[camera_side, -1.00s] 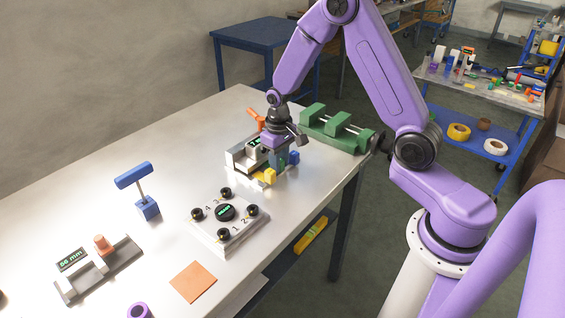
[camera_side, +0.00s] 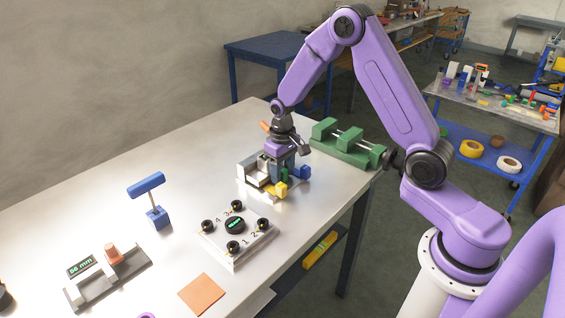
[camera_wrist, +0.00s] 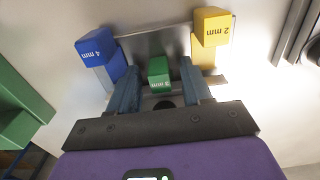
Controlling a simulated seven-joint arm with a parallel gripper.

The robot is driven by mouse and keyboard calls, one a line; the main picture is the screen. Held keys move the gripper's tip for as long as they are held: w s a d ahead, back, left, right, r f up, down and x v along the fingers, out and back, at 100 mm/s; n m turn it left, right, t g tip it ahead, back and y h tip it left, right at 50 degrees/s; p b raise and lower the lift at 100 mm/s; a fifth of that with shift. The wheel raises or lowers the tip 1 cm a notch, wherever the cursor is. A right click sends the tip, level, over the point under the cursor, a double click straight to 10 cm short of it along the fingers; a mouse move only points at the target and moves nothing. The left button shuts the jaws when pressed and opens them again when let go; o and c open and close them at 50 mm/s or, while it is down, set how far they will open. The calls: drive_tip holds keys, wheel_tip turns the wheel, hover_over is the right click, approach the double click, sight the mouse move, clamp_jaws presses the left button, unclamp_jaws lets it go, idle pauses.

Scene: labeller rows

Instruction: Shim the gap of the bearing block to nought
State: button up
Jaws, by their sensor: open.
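A green shim labelled 3 mm (camera_wrist: 158,70) stands between my gripper's (camera_wrist: 160,80) two grey fingers, with space visible on either side. My gripper is open around it. A blue shim labelled 4 mm (camera_wrist: 99,50) is left of the fingers and a yellow shim labelled 2 mm (camera_wrist: 211,30) is right. In the side view my gripper (camera_side: 282,168) points down over the shims, partly hiding the green one; the yellow (camera_side: 277,190) and blue (camera_side: 304,172) ones show beside it. A grey-white block-like fixture (camera_side: 253,172) sits just left of it; I cannot tell if it is the bearing block.
A white box with black knobs and a round display (camera_side: 237,240) stands in front. A gauge reading 56 mm (camera_side: 106,276), a blue T-handled tool (camera_side: 152,203) and an orange square (camera_side: 202,294) lie leftward. A green vice (camera_side: 346,147) stands behind right, close to my gripper.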

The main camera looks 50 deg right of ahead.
sight(282, 170)
wheel_tip(282, 170, up, 17)
drive_tip(key=shift+r, duration=0.15)
idle(0.4)
drive_tip(key=shift+a, duration=0.1)
drive_tip(key=s+a+n, duration=0.3)
drive_tip(key=s+a, duration=0.2)
drive_tip(key=s, duration=0.3)
drive_tip(key=s+a+n, duration=0.3)
drive_tip(key=s+a, duration=0.2)
drive_tip(key=s, duration=0.2)
drive_tip(key=s+d+f+n, duration=0.1)
drive_tip(key=s+n, duration=0.2)
drive_tip(key=s, duration=0.5)
drive_tip(key=s+d+f+n, duration=0.1)
drive_tip(key=s+n, duration=0.2)
drive_tip(key=s, duration=0.6)
drive_tip(key=shift+s+f+n, duration=0.2)
drive_tip(key=shift+f+n, duration=0.1)
drive_tip(key=shift+f, duration=0.05)
